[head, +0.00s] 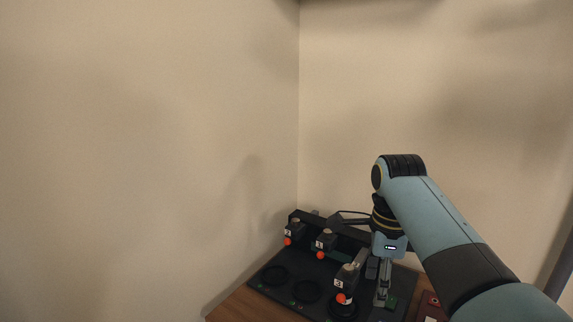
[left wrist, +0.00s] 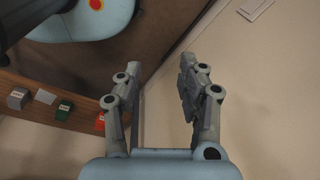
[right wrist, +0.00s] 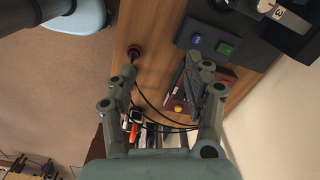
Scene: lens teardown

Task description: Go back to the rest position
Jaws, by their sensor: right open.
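My right gripper (head: 382,290) points down over the right part of a black fixture board (head: 265,287) on a wooden table in the head view. In the right wrist view its fingers (right wrist: 168,72) are spread, with nothing between their tips. A green block (right wrist: 225,48) and a blue block (right wrist: 196,39) on the dark board lie beyond those fingertips. My left gripper (left wrist: 157,75) shows only in the left wrist view; its fingers are apart and empty, away from any object.
Numbered black units (head: 346,277) with orange knobs stand on the board, left of the right gripper. A red item (head: 432,306) lies right of the board. Walls close in behind the table. In the left wrist view, small blocks (left wrist: 18,98) sit on a wooden edge.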

